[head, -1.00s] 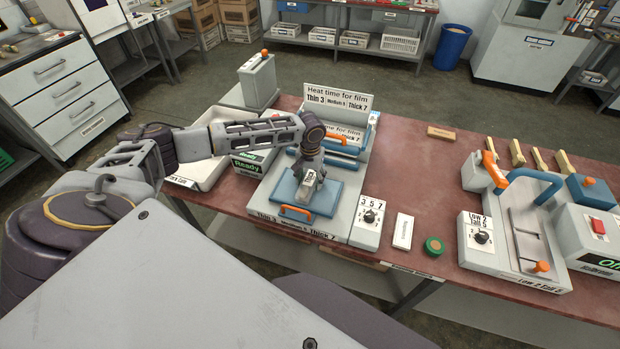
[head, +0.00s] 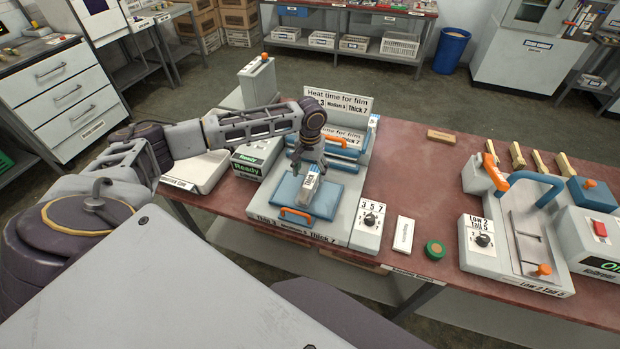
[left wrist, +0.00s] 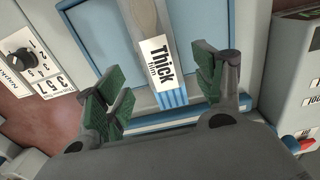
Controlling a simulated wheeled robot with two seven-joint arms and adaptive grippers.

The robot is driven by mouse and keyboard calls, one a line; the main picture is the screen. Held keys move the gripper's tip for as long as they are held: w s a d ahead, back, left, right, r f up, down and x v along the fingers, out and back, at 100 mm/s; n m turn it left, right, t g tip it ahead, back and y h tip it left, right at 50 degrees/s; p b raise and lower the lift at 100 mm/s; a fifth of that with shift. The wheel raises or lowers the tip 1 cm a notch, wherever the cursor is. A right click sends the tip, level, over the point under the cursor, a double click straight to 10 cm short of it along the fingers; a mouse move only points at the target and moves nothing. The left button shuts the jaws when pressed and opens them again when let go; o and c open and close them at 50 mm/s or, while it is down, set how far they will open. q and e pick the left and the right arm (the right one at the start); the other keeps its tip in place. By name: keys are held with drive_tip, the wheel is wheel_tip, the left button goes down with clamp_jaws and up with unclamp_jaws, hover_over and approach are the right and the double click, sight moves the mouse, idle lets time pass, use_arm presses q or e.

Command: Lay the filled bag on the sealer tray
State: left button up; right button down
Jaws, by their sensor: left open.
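The filled bag (head: 308,187) lies on the blue sealer tray (head: 337,206) of the grey sealer. In the left wrist view the bag (left wrist: 158,60) is a flat packet with a white label reading "Thick film" and a blue striped end, resting over the blue tray (left wrist: 95,38). My left gripper (head: 308,165) is above the bag's far end. Its green-padded fingers (left wrist: 160,95) are spread on either side of the bag, apart from it. My right gripper is not in view.
A board (head: 338,102) at the sealer's back reads "Heat time for film", Thick 7. A dial box (head: 368,222) stands at the sealer's right. A second sealer (head: 515,235) stands at the right.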

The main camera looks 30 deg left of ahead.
sight(311, 181)
use_arm(q)
wheel_tip(311, 181, up, 7)
drive_tip(key=shift+f, duration=0.15)
idle(0.5)
drive_tip(key=shift+w+d, duration=0.1)
